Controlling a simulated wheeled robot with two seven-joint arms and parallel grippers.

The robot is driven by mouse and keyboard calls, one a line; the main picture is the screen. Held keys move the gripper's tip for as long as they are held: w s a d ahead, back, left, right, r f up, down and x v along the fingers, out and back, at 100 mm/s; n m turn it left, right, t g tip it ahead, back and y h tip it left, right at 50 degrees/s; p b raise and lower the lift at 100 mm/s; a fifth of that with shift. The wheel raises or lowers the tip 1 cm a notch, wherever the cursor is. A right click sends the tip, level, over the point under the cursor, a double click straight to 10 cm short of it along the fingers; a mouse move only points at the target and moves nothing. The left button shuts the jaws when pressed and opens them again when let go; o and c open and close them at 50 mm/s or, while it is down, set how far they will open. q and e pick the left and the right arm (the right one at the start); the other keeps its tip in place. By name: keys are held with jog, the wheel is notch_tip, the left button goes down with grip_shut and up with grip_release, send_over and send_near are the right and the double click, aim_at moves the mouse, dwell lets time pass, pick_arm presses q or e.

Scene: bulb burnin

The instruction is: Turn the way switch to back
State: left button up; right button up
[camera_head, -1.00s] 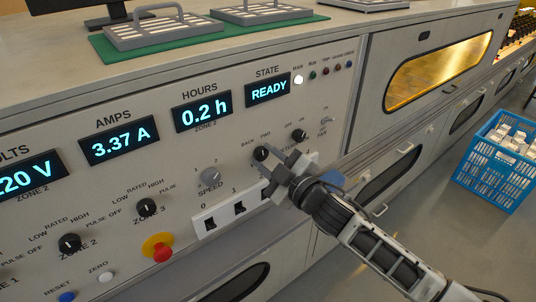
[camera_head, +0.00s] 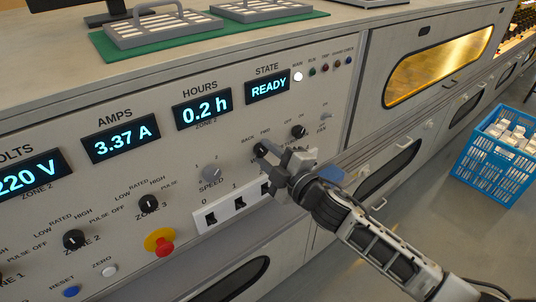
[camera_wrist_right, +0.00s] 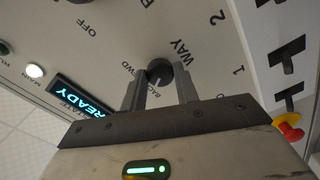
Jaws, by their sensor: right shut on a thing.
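The way switch is a small round black knob (camera_head: 260,150) on the sloped control panel, with BACK printed at its upper left and FWD at its upper right. In the right wrist view the knob (camera_wrist_right: 160,72) sits between my two fingertips, beside the word WAY. My right gripper (camera_head: 266,153) reaches the panel from the lower right and is shut on the knob. My left gripper is not in view.
Close by are the grey SPEED knob (camera_head: 212,174), a white strip of black rocker switches (camera_head: 238,207), the FAN switch (camera_head: 325,115) and another black knob (camera_head: 299,131). A red emergency button (camera_head: 165,248) is lower left. A blue crate (camera_head: 490,165) stands on the floor at right.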

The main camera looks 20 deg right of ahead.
jog(key=o, duration=1)
jog(key=shift+s, duration=0.1)
jog(key=b+v, duration=0.2)
jog(key=v, duration=1.3)
jog(key=shift+s+d, duration=0.15)
jog(key=shift+s, duration=0.25)
jog(key=s+a+f+m+g+h, duration=0.1)
jog(key=s+a+f+m+g, duration=0.1)
jog(key=f+m, duration=0.3)
jog(key=s+a+f+m+g+h, duration=0.1)
jog(key=s+a+f+m+g, duration=0.1)
jog(key=f, duration=0.5)
jog(key=s+a+f+m+g+h, duration=0.1)
jog(key=s+a+f+m+g, duration=0.1)
jog(key=s+f+m, duration=0.3)
jog(key=shift+s+a+f+m, duration=0.1)
jog(key=shift+a+f+m, duration=0.25)
jog(key=shift+m, duration=0.35)
jog(key=shift+a+f+m, duration=0.3)
jog(key=shift+f+m, duration=0.05)
jog(key=shift+m, duration=0.35)
